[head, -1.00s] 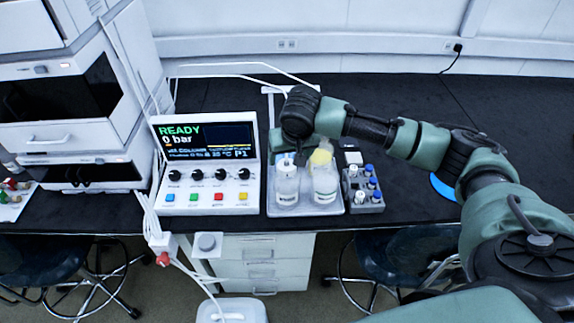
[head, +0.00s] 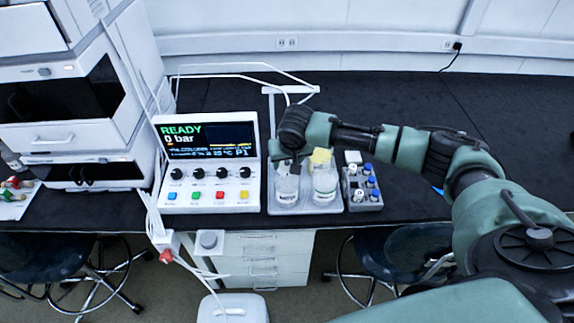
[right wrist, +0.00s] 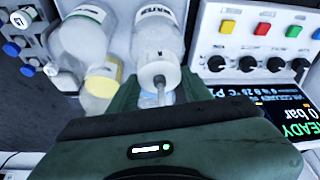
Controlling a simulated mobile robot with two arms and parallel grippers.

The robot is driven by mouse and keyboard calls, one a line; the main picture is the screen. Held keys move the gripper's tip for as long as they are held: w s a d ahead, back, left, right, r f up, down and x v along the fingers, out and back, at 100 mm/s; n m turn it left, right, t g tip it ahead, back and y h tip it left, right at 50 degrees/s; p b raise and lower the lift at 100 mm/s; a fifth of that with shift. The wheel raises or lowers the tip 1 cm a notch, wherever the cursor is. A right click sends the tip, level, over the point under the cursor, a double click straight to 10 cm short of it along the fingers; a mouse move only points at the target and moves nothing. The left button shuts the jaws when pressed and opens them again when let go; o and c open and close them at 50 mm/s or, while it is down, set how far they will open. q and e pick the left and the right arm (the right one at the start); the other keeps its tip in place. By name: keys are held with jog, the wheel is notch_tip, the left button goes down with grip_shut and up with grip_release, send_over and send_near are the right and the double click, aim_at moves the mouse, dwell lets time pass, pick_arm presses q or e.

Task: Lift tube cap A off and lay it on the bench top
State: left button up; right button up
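Two clear bottles stand on a pale tray (head: 345,208). The left bottle (head: 287,190) has a white cap with a thin tube rising from it; this tube cap (right wrist: 158,76) shows in the right wrist view, and I take it for cap A. It appears seated on the bottle's neck. The right bottle (head: 325,185) has a yellow cap (head: 321,157). My right gripper (head: 288,160) is low over the left bottle and mostly hides the cap in the head view. Its fingers appear open on either side of the cap and tube. My left gripper is not in view.
A rack of small blue- and white-capped vials (head: 363,196) stands right of the tray. The control box (head: 207,180) with knobs and coloured buttons stands close on the left. The dark bench top (head: 400,105) is largely clear behind and to the right.

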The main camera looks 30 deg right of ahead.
jog(key=shift+r, duration=0.15)
notch_tip(320, 180, up, 24)
jog(key=shift+f+p, duration=0.1)
jog(key=shift+p, duration=0.7)
dwell(0.7)
